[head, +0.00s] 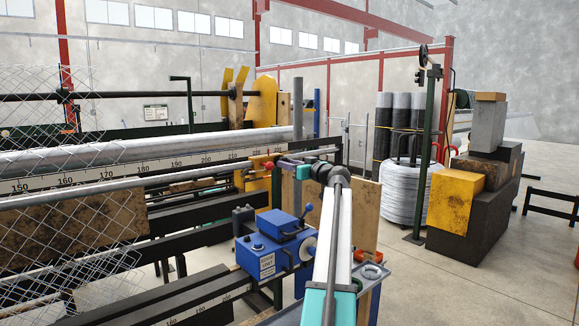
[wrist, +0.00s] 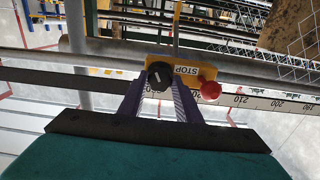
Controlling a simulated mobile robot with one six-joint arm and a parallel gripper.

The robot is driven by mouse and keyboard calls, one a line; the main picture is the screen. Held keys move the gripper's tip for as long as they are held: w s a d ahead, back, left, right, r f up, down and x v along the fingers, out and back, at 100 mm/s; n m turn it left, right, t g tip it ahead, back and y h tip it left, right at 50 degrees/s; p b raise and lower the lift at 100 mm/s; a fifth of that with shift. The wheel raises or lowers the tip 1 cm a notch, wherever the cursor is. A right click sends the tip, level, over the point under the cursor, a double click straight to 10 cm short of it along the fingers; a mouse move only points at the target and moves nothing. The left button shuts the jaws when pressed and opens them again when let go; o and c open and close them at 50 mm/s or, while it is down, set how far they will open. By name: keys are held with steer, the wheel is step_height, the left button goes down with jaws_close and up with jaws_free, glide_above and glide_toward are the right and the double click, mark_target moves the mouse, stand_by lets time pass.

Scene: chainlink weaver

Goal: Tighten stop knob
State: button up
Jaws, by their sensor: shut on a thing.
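The stop knob (wrist: 159,74) is a small black round knob with a white mark on its face. It sits on a yellow STOP plate (wrist: 186,69) on a metal rail, upside down in the wrist view. My gripper (wrist: 159,88) has its two purple fingers shut on the knob, one on each side. In the head view my gripper (head: 279,162) reaches left to the yellow stop (head: 248,178); the black knob cannot be made out there. A red ball (wrist: 210,90) is on the same plate, close beside the fingers.
A numbered scale (head: 130,173) runs along the machine beside the stop. Chain-link mesh (head: 75,220) hangs at the left. A blue unit (head: 270,247) with a lever stands below my arm. A wire coil (head: 400,195) and stacked blocks (head: 475,190) stand to the right, with open floor around.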

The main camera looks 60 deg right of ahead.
steer(key=shift+m+b, duration=0.3)
steer(key=shift+r+m+p, duration=0.2)
steer(key=shift+m+p, duration=4.2)
steer(key=shift+m, duration=12.8)
steer(key=shift+f, duration=0.1)
steer(key=o, duration=1.1)
steer(key=shift+c, duration=0.2)
